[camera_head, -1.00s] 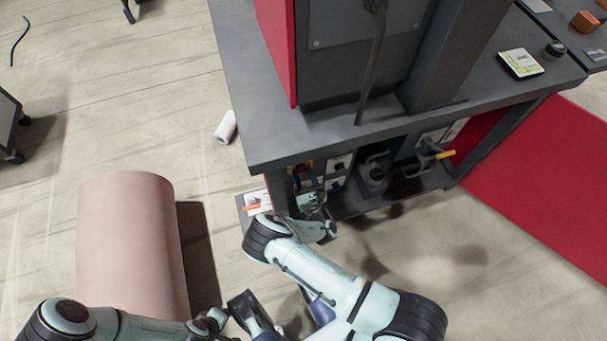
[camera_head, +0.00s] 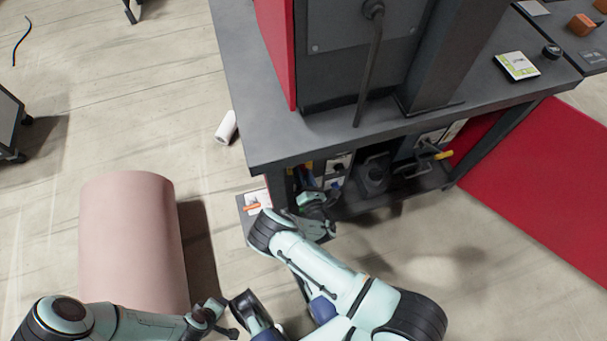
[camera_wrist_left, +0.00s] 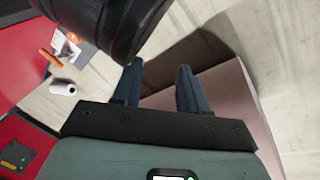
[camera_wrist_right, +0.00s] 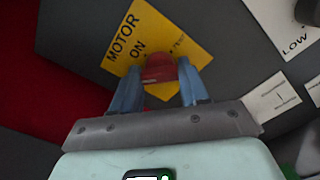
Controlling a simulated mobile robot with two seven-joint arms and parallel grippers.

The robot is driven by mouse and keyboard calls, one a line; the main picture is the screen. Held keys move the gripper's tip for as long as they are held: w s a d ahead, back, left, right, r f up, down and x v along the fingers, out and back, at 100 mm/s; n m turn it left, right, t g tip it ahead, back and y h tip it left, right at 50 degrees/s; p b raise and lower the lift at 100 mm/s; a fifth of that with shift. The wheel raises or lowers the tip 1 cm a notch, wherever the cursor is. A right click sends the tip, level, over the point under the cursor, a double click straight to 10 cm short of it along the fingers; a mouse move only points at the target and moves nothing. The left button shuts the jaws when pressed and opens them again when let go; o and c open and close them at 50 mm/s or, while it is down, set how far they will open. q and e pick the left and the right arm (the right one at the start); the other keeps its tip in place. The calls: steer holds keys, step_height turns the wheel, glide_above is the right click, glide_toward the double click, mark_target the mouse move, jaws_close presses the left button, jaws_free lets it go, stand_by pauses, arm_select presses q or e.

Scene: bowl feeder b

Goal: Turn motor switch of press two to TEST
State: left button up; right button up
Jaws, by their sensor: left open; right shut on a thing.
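The motor switch is a red knob (camera_wrist_right: 160,68) on a yellow plate (camera_wrist_right: 142,34) in the right wrist view. The plate reads MOTOR and ON; smaller lettering right of the knob is too blurred to read surely. My right gripper (camera_wrist_right: 160,78) is shut on the red knob, one blue finger on each side. In the head view my right gripper (camera_head: 318,205) is at the panel under the table edge, and the knob is not clear there. My left gripper (camera_wrist_left: 159,75) is open and empty, above the floor by the pink roll.
The dark press table (camera_head: 275,135) overhangs the switch panel. A black switch unit (camera_head: 373,178) and a yellow-tipped handle (camera_head: 440,155) are to the right. A red panel (camera_head: 550,190) is at right.

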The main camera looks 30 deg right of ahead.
arm_select(q)
steer(key=s+d+r+h+p, duration=0.1)
steer(key=s+d+r+p, duration=0.2)
steer(key=r, duration=0.3)
steer(key=shift+m+g+p, duration=0.3)
steer(key=shift+g+p, duration=0.1)
steer(key=shift+p, duration=0.35)
arm_select(e)
steer(key=shift+m, duration=13.6)
arm_select(q)
steer(key=shift+d, duration=0.1)
arm_select(e)
steer(key=o, duration=1.1)
steer(key=shift+c, duration=0.2)
